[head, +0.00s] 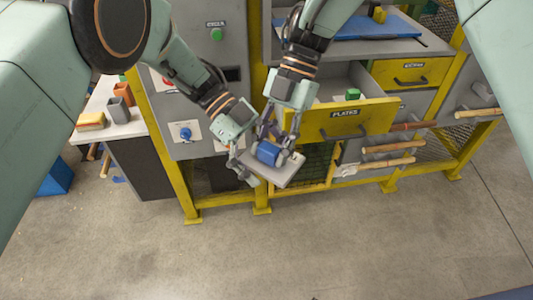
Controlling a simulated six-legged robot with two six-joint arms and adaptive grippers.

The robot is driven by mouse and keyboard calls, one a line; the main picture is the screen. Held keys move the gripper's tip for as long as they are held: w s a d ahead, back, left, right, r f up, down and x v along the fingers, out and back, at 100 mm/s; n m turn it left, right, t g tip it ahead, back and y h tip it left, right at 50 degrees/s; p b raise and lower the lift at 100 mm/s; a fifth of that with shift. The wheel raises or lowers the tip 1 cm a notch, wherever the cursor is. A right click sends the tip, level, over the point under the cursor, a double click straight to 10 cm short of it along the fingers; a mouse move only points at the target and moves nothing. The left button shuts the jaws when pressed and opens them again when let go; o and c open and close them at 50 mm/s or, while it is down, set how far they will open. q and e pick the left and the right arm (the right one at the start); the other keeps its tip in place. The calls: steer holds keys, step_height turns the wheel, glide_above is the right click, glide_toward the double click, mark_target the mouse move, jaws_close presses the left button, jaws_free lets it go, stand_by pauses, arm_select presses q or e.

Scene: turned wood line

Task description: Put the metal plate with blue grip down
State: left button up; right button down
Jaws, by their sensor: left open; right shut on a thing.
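The metal plate (287,177) is a flat grey plate with a blue cylindrical grip (268,152) on its top. My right gripper (279,144) is shut on the blue grip from above and holds the plate in front of the yellow frame, above the floor. My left gripper (241,164) is open at the plate's left side. I cannot tell whether its fingers touch the plate. The fingers of the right gripper hide part of the grip.
An open yellow drawer (318,122) labelled PLATES, with a green-gripped item (352,94) inside, is just behind the plate. Wooden-handled tools (388,147) stick out at the right. A grey control panel (190,149) stands at the left. The floor (340,240) in front is clear.

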arm_select(q)
steer(key=c, duration=1.7)
steer(key=shift+c, duration=0.3)
arm_select(e)
steer(key=c, duration=0.7)
jaws_free()
